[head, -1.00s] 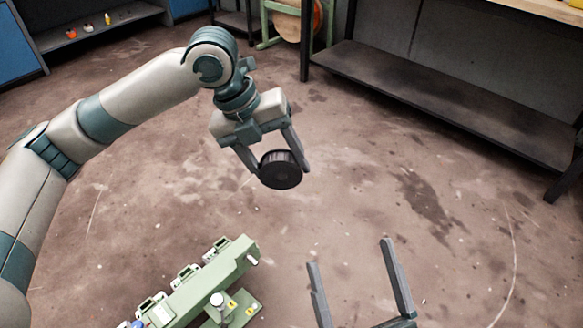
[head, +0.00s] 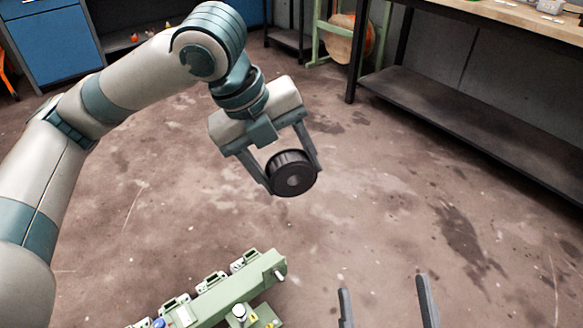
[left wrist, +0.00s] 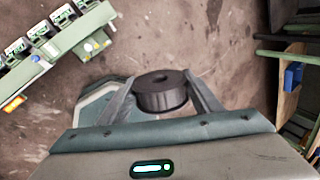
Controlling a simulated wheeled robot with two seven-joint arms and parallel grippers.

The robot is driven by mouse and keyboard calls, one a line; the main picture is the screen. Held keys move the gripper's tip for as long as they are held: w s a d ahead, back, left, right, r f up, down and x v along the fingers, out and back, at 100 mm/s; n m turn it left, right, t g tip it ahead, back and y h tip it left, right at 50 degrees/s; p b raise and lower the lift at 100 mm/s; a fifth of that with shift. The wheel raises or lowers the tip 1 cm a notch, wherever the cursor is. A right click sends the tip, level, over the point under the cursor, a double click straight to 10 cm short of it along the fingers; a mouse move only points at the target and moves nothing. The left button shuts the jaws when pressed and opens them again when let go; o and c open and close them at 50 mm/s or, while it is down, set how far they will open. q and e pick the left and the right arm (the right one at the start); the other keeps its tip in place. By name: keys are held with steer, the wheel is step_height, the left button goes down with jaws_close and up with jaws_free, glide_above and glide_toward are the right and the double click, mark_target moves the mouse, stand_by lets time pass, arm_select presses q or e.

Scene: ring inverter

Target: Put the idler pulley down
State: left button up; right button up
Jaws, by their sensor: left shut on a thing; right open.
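The idler pulley (head: 292,174) is a dark, short ribbed cylinder with a hole in its middle. My left gripper (head: 291,182) is shut on it and holds it up in the air over bare floor. In the left wrist view the pulley (left wrist: 161,90) sits between the two fingers. My right gripper (head: 387,300) shows at the bottom of the head view, with its two fingers apart and nothing between them.
A green machine (head: 215,298) with several clamp-like parts stands at the bottom of the head view, below the pulley. A dark-framed workbench (head: 470,118) with a low shelf stands at the upper right. A blue cabinet (head: 50,48) is at the upper left.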

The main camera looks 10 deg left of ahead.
steer(key=c, duration=0.3)
steer(key=shift+r, duration=0.15)
